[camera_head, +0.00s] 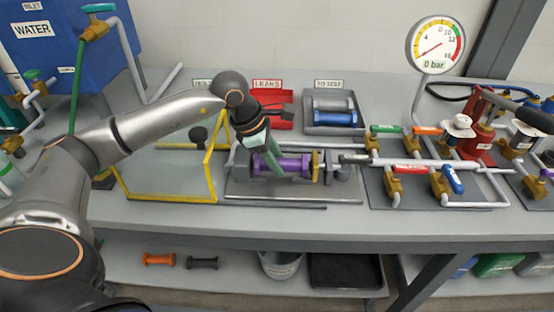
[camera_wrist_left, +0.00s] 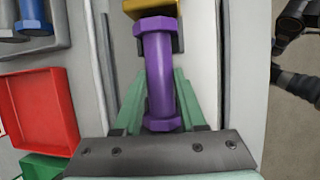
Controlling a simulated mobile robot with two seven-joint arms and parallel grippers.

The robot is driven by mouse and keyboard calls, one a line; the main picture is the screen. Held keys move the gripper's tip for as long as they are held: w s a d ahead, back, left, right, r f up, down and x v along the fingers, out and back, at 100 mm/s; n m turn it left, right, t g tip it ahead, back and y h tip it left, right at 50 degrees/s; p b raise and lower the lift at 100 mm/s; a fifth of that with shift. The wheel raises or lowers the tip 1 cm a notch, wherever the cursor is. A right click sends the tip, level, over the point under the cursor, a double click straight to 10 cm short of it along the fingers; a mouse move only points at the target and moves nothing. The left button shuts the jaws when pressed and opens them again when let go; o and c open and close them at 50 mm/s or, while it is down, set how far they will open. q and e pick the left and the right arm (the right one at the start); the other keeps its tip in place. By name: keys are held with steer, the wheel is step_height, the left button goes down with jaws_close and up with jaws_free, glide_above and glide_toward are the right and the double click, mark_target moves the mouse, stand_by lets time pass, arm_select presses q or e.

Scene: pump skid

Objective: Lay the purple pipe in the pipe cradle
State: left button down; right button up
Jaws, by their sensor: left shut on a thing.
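The purple pipe (camera_head: 291,164) lies level over a grey metal fixture plate, its right flange close to a brass-coloured ring. In the left wrist view the purple pipe (camera_wrist_left: 159,65) runs away from the palm, its far flange against or just in front of the brass-coloured block (camera_wrist_left: 150,8). My left gripper (camera_head: 271,166) comes down from above, its green fingers (camera_wrist_left: 157,100) shut on the pipe. The pipe cradle appears to be this fixture, on the plate (camera_head: 240,190). The gripper hides part of it; I cannot tell whether the pipe rests on it. My right gripper is not seen.
A yellow-framed clear panel (camera_head: 165,180) stands close left of the fixture. Behind are a red tray (camera_head: 284,97) labelled LEAKS and a grey TO TEST tray (camera_head: 312,128) holding grey and blue pipes. Valve piping (camera_head: 430,175) crowds the right. A gauge (camera_head: 435,45) reads near zero.

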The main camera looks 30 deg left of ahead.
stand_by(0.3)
arm_select(q)
steer(key=c, duration=0.7)
jaws_free()
steer(key=shift+c, duration=0.2)
steer(key=o, duration=0.3)
steer(key=shift+f, duration=0.1)
steer(key=shift+o, duration=0.2)
